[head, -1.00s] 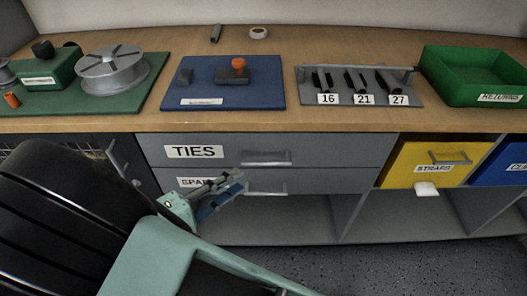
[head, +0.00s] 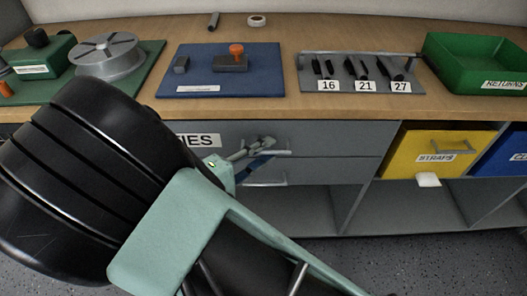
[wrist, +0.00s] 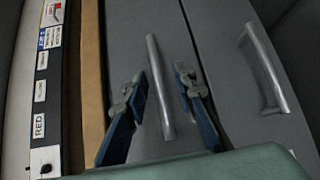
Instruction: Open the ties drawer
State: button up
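The ties drawer (head: 330,138) is the grey top drawer under the bench and is closed flush. Its "TIES" label (head: 197,140) is partly covered by my arm. My gripper (head: 267,150) is in front of its handle in the head view. In the wrist view the ties drawer's bar handle (wrist: 163,100) stands between the two fingers of my gripper (wrist: 161,76), with a gap on each side. The gripper is open and does not appear to touch the handle.
The lower drawer handle (wrist: 266,75) is to the right in the wrist view. The bench top (head: 290,107) overhangs just above the drawers. A yellow straps bin (head: 437,150) sits to the right, with open shelves (head: 300,212) below.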

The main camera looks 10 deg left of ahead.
grip_shut()
